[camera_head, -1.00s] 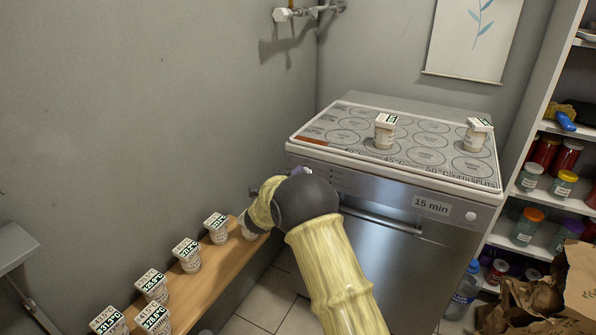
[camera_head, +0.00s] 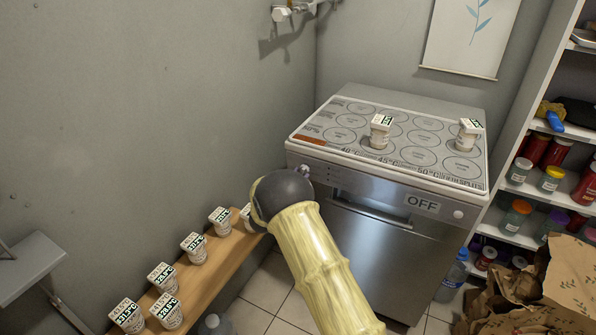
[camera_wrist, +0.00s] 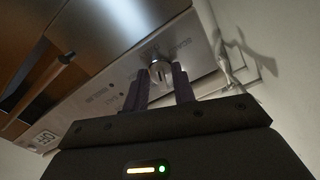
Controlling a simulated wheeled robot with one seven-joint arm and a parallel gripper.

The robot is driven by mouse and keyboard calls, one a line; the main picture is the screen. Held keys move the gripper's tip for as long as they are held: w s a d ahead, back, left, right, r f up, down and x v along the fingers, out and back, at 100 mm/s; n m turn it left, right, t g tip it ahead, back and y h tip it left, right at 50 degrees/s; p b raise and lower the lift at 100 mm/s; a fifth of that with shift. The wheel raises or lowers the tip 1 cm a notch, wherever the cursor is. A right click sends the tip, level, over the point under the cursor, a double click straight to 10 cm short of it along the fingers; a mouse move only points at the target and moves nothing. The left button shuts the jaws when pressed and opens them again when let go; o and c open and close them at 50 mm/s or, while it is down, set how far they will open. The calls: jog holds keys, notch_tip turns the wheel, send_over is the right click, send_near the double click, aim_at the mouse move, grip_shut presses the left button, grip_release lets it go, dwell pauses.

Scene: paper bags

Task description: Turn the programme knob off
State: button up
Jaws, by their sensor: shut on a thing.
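The programme knob (camera_wrist: 160,70) is a small round metal knob with a dark line on its face, on the steel front panel of the appliance (camera_head: 385,245). In the wrist view, the two dark fingers of my gripper (camera_wrist: 160,88) stand on either side of the knob and are shut on it. In the head view my own arm largely hides the gripper and knob at the panel's left end. The panel display (camera_head: 421,203) reads OFF. A round white button (camera_head: 458,214) sits right of it.
Two small labelled cups stand on the appliance's marked top (camera_head: 345,118). Several more cups line a wooden shelf (camera_head: 222,262) along the left wall. Shelves of jars (camera_head: 518,171) and crumpled paper bags (camera_head: 560,285) are at the right.

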jog(key=shift+s+d+f+n+p, duration=0.1)
jog(key=shift+n+p, duration=0.45)
jog(key=shift+n, duration=0.4)
jog(key=shift+s+d+f+n+p, duration=0.1)
jog(key=shift+n+p, duration=0.45)
jog(key=shift+n, duration=0.4)
jog(key=o, duration=0.6)
jog(key=shift+w, duration=0.1)
jog(key=shift+a+r, duration=0.1)
jog(key=p+v, duration=0.1)
jog(key=v, duration=1.6)
jog(key=shift+a, duration=0.1)
